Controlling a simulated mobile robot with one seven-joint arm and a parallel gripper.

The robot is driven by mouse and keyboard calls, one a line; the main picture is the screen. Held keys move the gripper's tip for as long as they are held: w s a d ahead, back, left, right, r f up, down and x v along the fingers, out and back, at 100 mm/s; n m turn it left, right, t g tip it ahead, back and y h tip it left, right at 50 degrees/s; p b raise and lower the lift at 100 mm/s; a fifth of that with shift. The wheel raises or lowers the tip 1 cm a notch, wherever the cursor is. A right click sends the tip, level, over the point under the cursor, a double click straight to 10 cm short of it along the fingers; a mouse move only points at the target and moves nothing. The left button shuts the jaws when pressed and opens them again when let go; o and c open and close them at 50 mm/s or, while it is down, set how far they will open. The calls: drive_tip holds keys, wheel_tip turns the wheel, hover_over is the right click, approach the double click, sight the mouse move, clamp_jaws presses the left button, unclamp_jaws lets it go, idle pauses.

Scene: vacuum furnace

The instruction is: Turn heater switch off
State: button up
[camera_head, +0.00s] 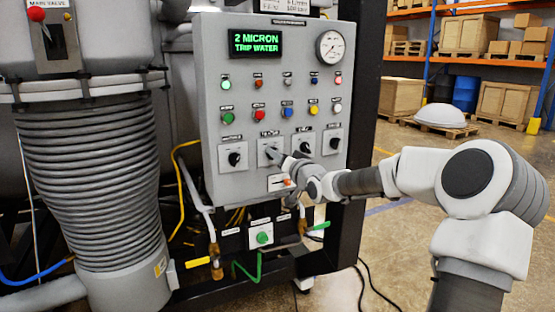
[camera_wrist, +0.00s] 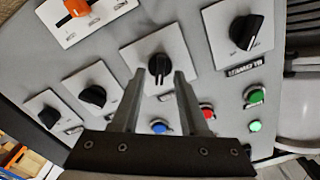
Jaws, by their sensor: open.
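The grey control panel (camera_head: 208,105) has a lower row of black rotary knobs on light plates. My gripper (camera_head: 275,154) is at the second knob from the left and mostly hides it in the head view. In the wrist view my gripper (camera_wrist: 159,76) is open, with one fingertip on either side of that second knob (camera_wrist: 159,68). The knob's pointer is roughly in line with the fingers. I cannot tell whether the fingertips touch it. The knob labels are too small to read, so I cannot tell which one is the heater switch.
Neighbouring knobs are the leftmost knob (camera_head: 234,156) and the third knob (camera_head: 304,147). An orange switch (camera_wrist: 77,7) sits below the row. Coloured buttons (camera_head: 258,115), a green display (camera_head: 256,44) and a gauge (camera_head: 331,47) are above. A ribbed grey duct (camera_head: 90,170) stands left.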

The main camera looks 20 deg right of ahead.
drive_tip(key=shift+w, duration=0.35)
clamp_jaws()
idle(0.4)
drive_tip(key=n+b, duration=0.2)
drive_tip(key=n, duration=0.4)
drive_tip(key=n+b, duration=0.2)
drive_tip(key=n, duration=0.3)
drive_tip(key=shift+a+f+n, duration=0.1)
drive_tip(key=shift+a+n, duration=0.1)
drive_tip(key=shift+n, duration=0.2)
idle(0.4)
